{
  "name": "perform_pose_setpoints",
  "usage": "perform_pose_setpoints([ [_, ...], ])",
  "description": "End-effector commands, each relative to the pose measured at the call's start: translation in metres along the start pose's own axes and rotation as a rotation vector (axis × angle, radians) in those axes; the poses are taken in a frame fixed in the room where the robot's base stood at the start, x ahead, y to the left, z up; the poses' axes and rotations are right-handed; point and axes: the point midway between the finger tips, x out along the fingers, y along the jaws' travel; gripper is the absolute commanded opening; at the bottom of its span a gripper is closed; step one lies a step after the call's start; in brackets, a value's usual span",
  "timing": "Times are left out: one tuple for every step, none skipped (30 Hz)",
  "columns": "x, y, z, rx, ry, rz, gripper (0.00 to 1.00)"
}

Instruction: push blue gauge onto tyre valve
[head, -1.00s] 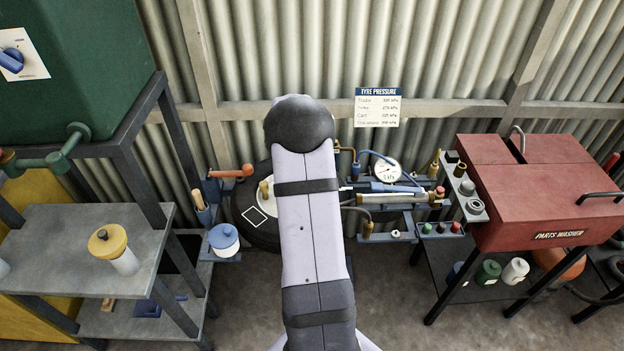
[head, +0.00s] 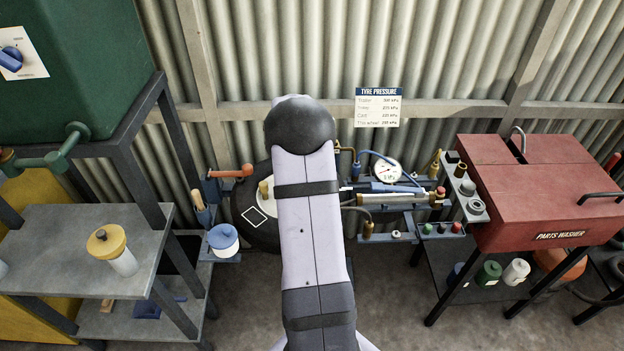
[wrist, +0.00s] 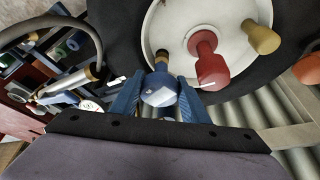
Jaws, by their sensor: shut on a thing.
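In the wrist view my gripper (wrist: 160,86) is shut on the blue gauge (wrist: 161,94), with one blue finger on each side of it. A short brass piece (wrist: 162,61) shows at the gauge's far end, against the edge of the white wheel hub (wrist: 181,22). I cannot tell whether this brass piece is the gauge's tip or the tyre valve. A red bulb-shaped piece (wrist: 206,62) and a brass piece (wrist: 261,38) stand on the hub to the right. In the head view my arm hides the gripper, the gauge and part of the black tyre (head: 249,229).
A rack with a round dial (head: 388,171), hoses and tools stands right of my arm. A red parts washer (head: 545,190) is further right. A blue-lidded pot (head: 223,240) and a grey shelf (head: 60,240) are at left. Corrugated wall stands behind.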

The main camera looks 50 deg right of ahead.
Motion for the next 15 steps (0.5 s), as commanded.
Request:
perform_pose_setpoints([
  [-0.0005,-0.0002,-0.0005,0.000,0.001,-0.001,0.17],
  [-0.0005,-0.0002,-0.0005,0.000,0.001,-0.001,0.17],
  [-0.0005,-0.0002,-0.0005,0.000,0.001,0.000,0.17],
  [-0.0006,-0.0002,-0.0005,0.000,0.001,0.000,0.17],
  [-0.0005,-0.0002,-0.0004,0.001,0.001,0.000,0.17],
  [-0.0005,-0.0002,-0.0004,0.001,0.001,0.000,0.17],
  [-0.0003,-0.0001,-0.0003,0.001,0.000,0.000,0.17],
  [-0.0002,-0.0001,-0.0003,0.001,0.000,0.000,0.17],
  [0.0001,-0.0001,-0.0001,0.001,0.000,0.000,0.17],
  [0.0004,-0.0001,0.0000,0.001,0.000,0.000,0.17],
  [0.0007,-0.0001,0.0002,0.001,0.000,0.000,0.17],
  [0.0012,-0.0001,0.0004,0.001,0.000,0.000,0.17],
  [0.0017,-0.0001,0.0006,0.001,0.000,0.000,0.17],
  [0.0022,-0.0001,0.0008,0.001,0.000,0.000,0.17],
  [0.0029,-0.0001,0.0011,0.001,0.000,0.000,0.17],
])
